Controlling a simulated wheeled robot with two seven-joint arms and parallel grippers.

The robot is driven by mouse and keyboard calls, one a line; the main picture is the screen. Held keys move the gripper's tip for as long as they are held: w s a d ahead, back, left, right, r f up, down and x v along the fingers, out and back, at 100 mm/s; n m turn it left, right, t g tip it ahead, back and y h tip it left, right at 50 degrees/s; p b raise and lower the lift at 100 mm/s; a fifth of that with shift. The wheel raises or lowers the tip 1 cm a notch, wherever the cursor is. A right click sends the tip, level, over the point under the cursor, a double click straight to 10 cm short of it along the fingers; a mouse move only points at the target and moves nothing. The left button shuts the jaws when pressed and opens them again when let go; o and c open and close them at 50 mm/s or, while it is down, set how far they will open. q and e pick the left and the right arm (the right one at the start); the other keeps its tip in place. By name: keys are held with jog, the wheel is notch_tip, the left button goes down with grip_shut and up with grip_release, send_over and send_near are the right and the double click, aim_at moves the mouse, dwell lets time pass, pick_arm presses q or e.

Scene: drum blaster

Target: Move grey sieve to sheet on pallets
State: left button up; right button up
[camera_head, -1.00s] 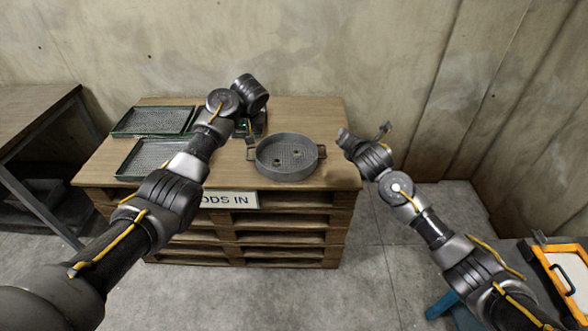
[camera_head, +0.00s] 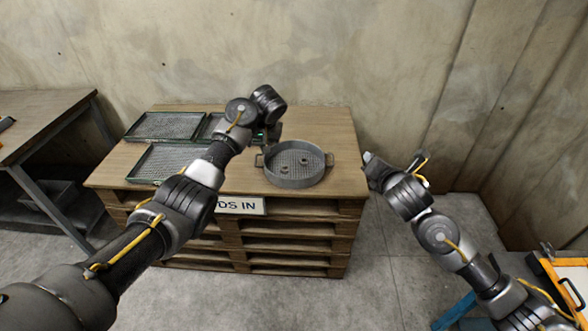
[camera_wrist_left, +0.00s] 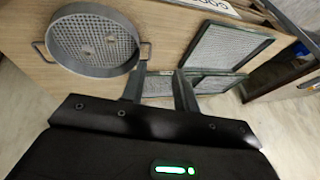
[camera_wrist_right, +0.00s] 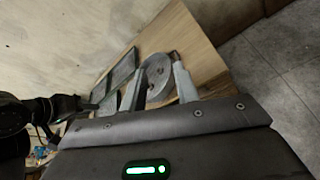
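The round grey sieve (camera_head: 296,164) has two side handles and sits on the wooden sheet (camera_head: 235,180) on the stacked pallets, near its right front. Two or three small dark pieces lie inside it. My left gripper (camera_wrist_left: 160,85) is open over the sheet, with the sieve beside its fingers in the left wrist view (camera_wrist_left: 92,38); its fingers look empty. My right gripper (camera_head: 392,165) is open and empty, just right of the sheet's edge. In the right wrist view (camera_wrist_right: 158,85) the sieve appears beyond and between the fingers.
Several green-rimmed mesh trays (camera_head: 168,124) lie on the left of the sheet. A sign (camera_head: 240,205) hangs on the pallets' front. A table (camera_head: 40,125) stands at left, and an orange-framed item (camera_head: 562,275) is at lower right. A concrete wall is behind.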

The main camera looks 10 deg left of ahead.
jog(key=shift+v, duration=1.35)
